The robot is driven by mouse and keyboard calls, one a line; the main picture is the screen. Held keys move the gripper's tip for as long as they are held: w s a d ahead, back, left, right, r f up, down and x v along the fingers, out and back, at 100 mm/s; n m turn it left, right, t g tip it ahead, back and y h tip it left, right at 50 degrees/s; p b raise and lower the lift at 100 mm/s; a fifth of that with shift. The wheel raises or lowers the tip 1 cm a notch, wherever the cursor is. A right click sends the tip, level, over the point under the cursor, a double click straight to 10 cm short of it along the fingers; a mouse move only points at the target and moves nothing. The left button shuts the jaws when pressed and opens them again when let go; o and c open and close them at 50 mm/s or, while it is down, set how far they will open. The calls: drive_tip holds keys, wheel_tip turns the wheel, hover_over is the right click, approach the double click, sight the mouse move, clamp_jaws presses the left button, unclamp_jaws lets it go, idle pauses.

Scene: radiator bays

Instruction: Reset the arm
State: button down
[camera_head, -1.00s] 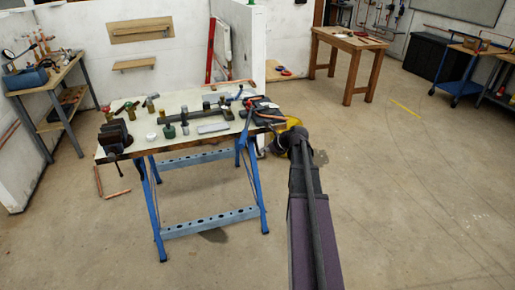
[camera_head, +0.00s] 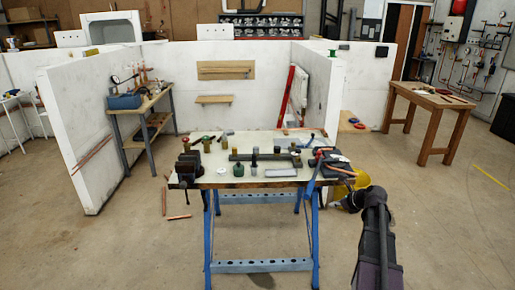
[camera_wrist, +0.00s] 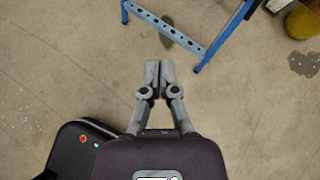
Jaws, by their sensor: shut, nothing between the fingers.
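My gripper (camera_wrist: 159,72) shows in the wrist view, pointing down over bare concrete floor. Its two grey fingers are together with nothing between them. The blue leg and perforated crossbar (camera_wrist: 165,27) of the folding workbench lie beyond the fingertips, apart from them. In the head view my arm rises at the lower right, to the right of the workbench (camera_head: 212,178). The fingers cannot be made out there.
The workbench carries a vise (camera_head: 189,168), several fittings and tools. A yellow bucket (camera_head: 350,196) stands on the floor by its right end, close behind my arm. A wooden table (camera_head: 436,98) is at the right. Open floor lies in front.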

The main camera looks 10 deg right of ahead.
drive_tip(key=s+a+f+n+g+h, duration=0.1)
drive_tip(key=s+a+n, duration=0.4)
drive_tip(key=a+n, duration=0.5)
drive_tip(key=s+a+f+n+g+h, duration=0.1)
drive_tip(key=s+a+f+n+g, duration=0.2)
drive_tip(key=a+n, duration=0.7)
drive_tip(key=s+a+f+n+g+h, duration=0.2)
drive_tip(key=s+a+n+g, duration=0.2)
drive_tip(key=s+a+n, duration=0.4)
drive_tip(key=a+n, duration=0.2)
drive_tip(key=shift+s+f+n+g, duration=0.25)
drive_tip(key=shift+s+n+g, duration=0.05)
drive_tip(key=shift+n+g, duration=0.1)
